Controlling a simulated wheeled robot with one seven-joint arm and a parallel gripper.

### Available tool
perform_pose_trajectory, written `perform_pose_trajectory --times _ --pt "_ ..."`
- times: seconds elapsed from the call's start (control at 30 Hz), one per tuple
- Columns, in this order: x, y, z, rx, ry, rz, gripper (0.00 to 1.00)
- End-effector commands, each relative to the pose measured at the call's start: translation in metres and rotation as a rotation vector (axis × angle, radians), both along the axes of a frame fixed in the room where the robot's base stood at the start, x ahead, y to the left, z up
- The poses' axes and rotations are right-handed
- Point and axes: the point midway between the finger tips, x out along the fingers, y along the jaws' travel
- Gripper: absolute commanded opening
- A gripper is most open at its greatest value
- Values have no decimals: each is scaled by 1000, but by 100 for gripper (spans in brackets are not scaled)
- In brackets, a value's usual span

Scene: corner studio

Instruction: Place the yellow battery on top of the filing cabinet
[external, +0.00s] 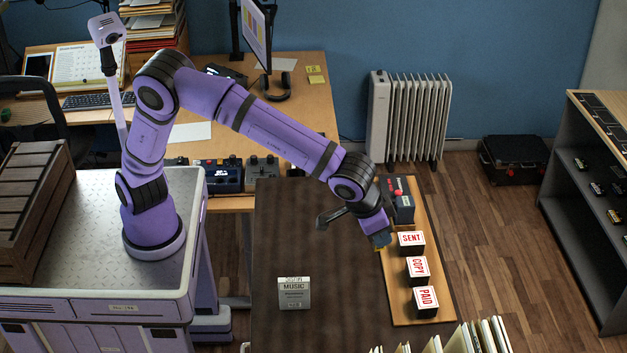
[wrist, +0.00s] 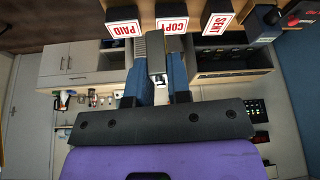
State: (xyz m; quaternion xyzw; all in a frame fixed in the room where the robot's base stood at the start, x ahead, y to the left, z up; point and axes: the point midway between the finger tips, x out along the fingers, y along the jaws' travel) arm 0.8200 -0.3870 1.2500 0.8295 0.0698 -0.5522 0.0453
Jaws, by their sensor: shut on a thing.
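My gripper (external: 381,240) hangs at the left edge of a wooden shelf board, beside the dark brown top (external: 340,250).
Blocks marked SENT (external: 411,241), COPY (external: 418,269) and PAID (external: 425,301) stand on the wooden board (external: 400,311) close to my gripper. A MUSIC box (external: 294,293) is on the dark top, which is otherwise largely clear. Upright folders (external: 478,338) rise at the front.

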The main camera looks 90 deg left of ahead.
Motion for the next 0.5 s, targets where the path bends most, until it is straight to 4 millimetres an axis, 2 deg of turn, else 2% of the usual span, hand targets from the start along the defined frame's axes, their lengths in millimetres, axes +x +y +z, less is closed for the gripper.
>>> perform_pose_trajectory --times 0.03,0.2,0.43,0.5 --pt "-13 -17 0 0 1 -30 0" --pt "-45 -57 -1 -1 2 -104 0" --pt "-77 -90 -2 -2 4 -172 0" --pt "-75 -88 -17 2 6 -167 0"
